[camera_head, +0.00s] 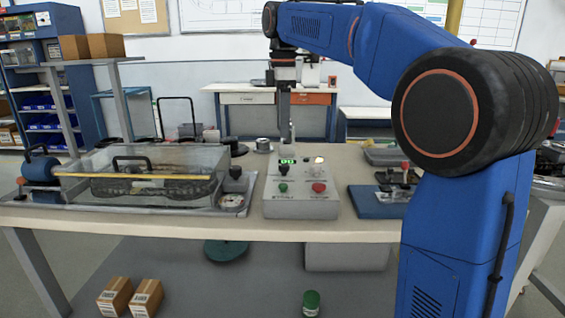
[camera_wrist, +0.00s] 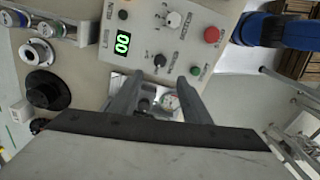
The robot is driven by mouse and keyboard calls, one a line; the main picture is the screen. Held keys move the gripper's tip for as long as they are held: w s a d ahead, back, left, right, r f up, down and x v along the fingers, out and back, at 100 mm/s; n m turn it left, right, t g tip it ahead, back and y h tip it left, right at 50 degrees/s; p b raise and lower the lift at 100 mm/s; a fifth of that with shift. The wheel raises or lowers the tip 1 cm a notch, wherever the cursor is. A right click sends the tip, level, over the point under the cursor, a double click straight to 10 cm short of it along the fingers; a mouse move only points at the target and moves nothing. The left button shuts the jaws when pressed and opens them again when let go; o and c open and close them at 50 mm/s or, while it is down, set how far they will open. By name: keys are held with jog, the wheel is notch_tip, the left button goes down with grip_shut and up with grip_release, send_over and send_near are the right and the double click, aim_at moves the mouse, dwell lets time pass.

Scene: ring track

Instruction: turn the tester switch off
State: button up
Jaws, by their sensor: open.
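The tester (camera_head: 300,208) is a light grey box with a sloped panel on the bench, right of centre. Its green display (camera_head: 287,161) is lit; in the wrist view the display (camera_wrist: 122,43) seems to read 00. The panel has a small black knob (camera_wrist: 160,60), a pale round part (camera_wrist: 173,19), a red button (camera_wrist: 212,35) and a green button (camera_wrist: 195,71). Labels are too blurred to read, so I cannot tell the switch's marked position. My gripper (camera_wrist: 164,82) is open and empty. Its fingertips appear close to the black knob in the wrist view; contact is unclear.
A clear-covered tank (camera_head: 140,160) with a yellow rod stands left of the tester. A blue tray (camera_head: 377,203) with small parts lies right of it. A round black part (camera_wrist: 45,90) and metal cylinders show beside the tester. Bare bench lies in front.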

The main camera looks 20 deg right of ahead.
aim_at(283, 165)
notch_tip(283, 165, down, 12)
jog(key=shift+r, duration=0.25)
dwell(0.3)
jog(key=c, duration=1)
